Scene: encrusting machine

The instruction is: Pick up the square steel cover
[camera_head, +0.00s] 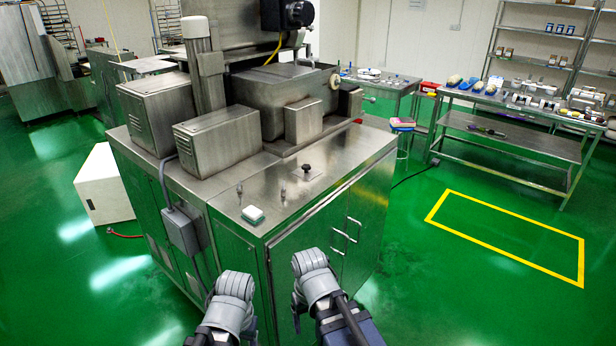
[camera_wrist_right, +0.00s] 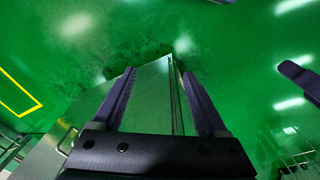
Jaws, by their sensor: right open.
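The square steel cover (camera_head: 300,174) seems to be the flat plate with a black knob on the machine's steel top; its outline blends into that steel. My right gripper (camera_wrist_right: 158,73) is open and empty in the right wrist view, with floor and steel cabinet beyond its two fingers. In the head view my right arm's grey end (camera_head: 312,275) is in front of the cabinet doors, apart from the cover. My left arm's grey end (camera_head: 234,292) is beside it at the left; its jaws cannot be made out. The cover cannot be identified in the wrist view.
Steel housings (camera_head: 218,139) and a hopper (camera_head: 283,90) rise behind the cover. A loaded steel table (camera_head: 520,108) stands at the right.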

